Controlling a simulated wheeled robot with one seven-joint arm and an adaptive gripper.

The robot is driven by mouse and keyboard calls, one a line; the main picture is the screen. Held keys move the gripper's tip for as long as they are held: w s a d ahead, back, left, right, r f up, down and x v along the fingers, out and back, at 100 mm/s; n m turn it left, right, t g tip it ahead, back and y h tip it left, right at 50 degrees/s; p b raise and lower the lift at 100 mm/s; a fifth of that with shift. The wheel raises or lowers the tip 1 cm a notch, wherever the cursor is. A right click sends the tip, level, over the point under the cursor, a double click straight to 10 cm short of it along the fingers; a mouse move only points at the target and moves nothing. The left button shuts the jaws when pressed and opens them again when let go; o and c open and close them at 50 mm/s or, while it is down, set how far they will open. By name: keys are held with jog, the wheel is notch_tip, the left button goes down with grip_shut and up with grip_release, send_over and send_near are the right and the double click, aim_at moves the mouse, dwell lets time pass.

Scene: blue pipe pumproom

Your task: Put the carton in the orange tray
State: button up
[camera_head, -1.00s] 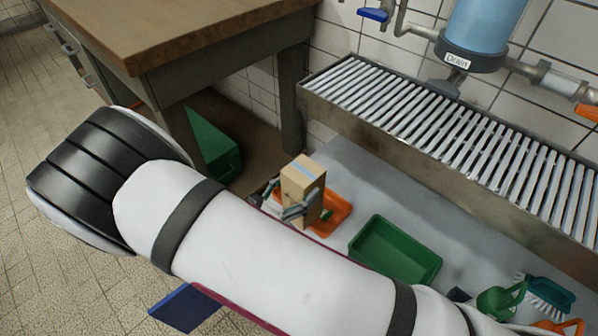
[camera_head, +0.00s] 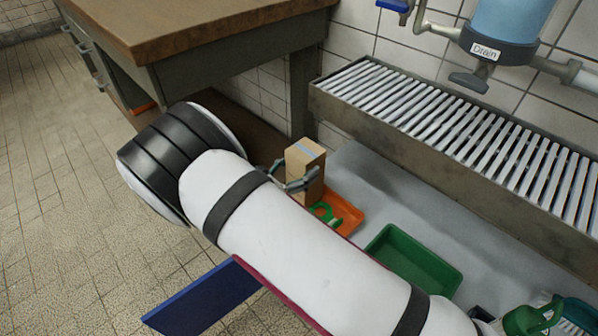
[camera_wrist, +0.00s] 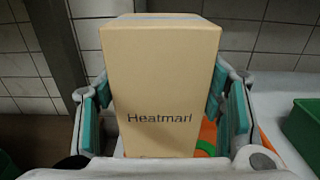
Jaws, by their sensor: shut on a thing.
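The carton (camera_head: 305,165) is a tan box with a pale blue tape strip on top. In the wrist view the carton (camera_wrist: 162,85) stands upright between the fingers and shows the print "Heatmarl". My gripper (camera_head: 292,180) is shut on it; its teal finger pads press the carton's two sides in the wrist view (camera_wrist: 160,105). The orange tray (camera_head: 346,214) lies just right of and below the carton in the head view, with a green item (camera_head: 325,212) in it. Part of the tray is hidden behind the carton and my arm. I cannot tell whether the carton touches the tray.
A green tray (camera_head: 412,262) is right of the orange one on the grey surface. A slatted metal drain rack (camera_head: 450,125) runs behind. A wooden-topped bench (camera_head: 190,25) stands at the left. Green items (camera_head: 530,318) sit at the lower right.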

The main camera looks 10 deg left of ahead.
jog(key=shift+f, duration=0.1)
jog(key=shift+f, duration=0.15)
jog(key=o, duration=1.3)
jog(key=shift+r, duration=0.35)
jog(key=p+v, duration=0.3)
jog(key=v, duration=0.9)
jog(key=shift+f, duration=0.1)
